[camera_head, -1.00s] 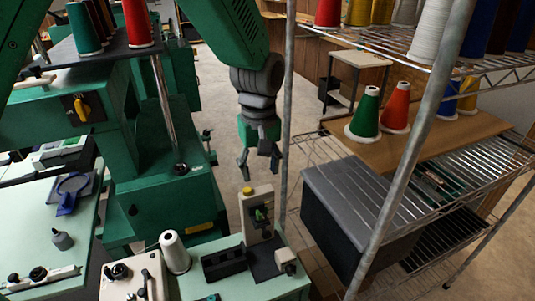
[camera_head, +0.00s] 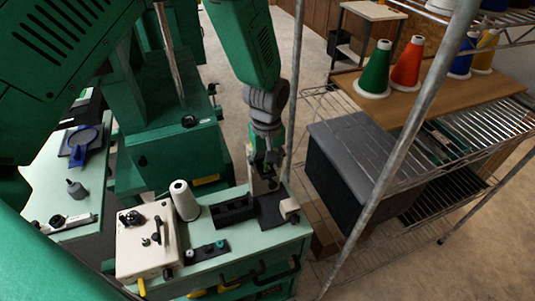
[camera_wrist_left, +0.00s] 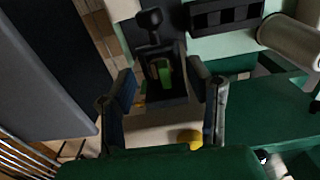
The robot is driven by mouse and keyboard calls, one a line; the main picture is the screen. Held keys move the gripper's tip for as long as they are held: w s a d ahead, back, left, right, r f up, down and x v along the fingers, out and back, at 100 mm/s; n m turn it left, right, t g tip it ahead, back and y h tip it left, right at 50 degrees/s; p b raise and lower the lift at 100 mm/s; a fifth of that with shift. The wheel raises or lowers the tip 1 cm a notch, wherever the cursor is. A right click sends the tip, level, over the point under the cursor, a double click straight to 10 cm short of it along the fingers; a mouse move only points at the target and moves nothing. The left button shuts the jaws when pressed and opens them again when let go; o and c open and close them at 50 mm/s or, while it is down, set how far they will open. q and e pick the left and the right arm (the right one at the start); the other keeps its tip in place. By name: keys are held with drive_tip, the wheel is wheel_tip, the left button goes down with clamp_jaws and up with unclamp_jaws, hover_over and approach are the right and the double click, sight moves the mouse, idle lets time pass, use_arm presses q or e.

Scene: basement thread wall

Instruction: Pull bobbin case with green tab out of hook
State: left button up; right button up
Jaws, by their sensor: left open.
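The bobbin case with its green tab (camera_wrist_left: 164,72) sits in the dark recess of the hook fixture (camera_wrist_left: 180,98) in the left wrist view. In the head view the upright beige plate of this fixture (camera_head: 262,187) stands at the right end of the pale green bench, and my gripper mostly hides the case. My left gripper (camera_head: 266,158) is above and in front of the plate. In the left wrist view its open fingers (camera_wrist_left: 161,76) stand on either side of the green tab, with gaps visible on both sides. My right gripper is not in view.
A black slotted block (camera_head: 233,210), a white thread cone (camera_head: 185,200) and a beige control box (camera_head: 146,240) stand left of the fixture. A wire shelf with a metal post (camera_head: 400,165) and a dark grey bin (camera_head: 350,165) is close on the right.

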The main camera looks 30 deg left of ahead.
use_arm(q)
drive_tip(key=shift+a, duration=0.1)
clamp_jaws()
drive_tip(key=shift+r+p, duration=1.3)
drive_tip(key=shift+r, duration=0.25)
wheel_tip(320, 180, up, 2)
drive_tip(key=shift+r+p, duration=0.15)
drive_tip(key=shift+p, duration=0.4)
drive_tip(key=shift+r, duration=0.8)
